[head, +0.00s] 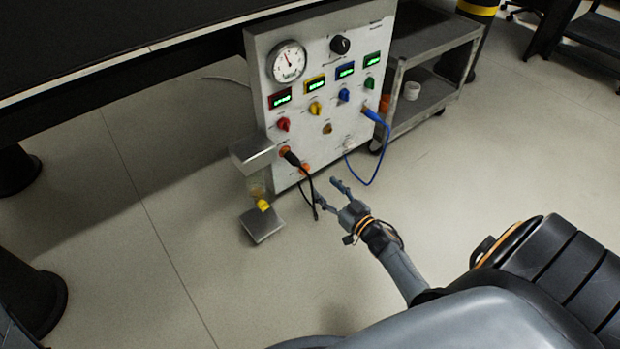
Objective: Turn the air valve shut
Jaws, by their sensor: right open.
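A white panel (316,70) stands upright on the front of a grey box. It carries a row of small knobs: red (283,124), yellow (315,108), blue (344,95) and green (369,83). A coloured readout with green digits sits above each one. The labels are too small to read, so I cannot tell which knob is the air valve. My right gripper (327,190) is open and empty, in front of the panel's lower edge and below the knobs, apart from them. My left gripper is not in view.
A round gauge (287,61) and a black knob (340,44) are higher on the panel. A black cable (309,181) and a blue cable (385,150) hang from its lower part. A small stand (263,222) juts out at left. A grey cart (433,65) stands at right.

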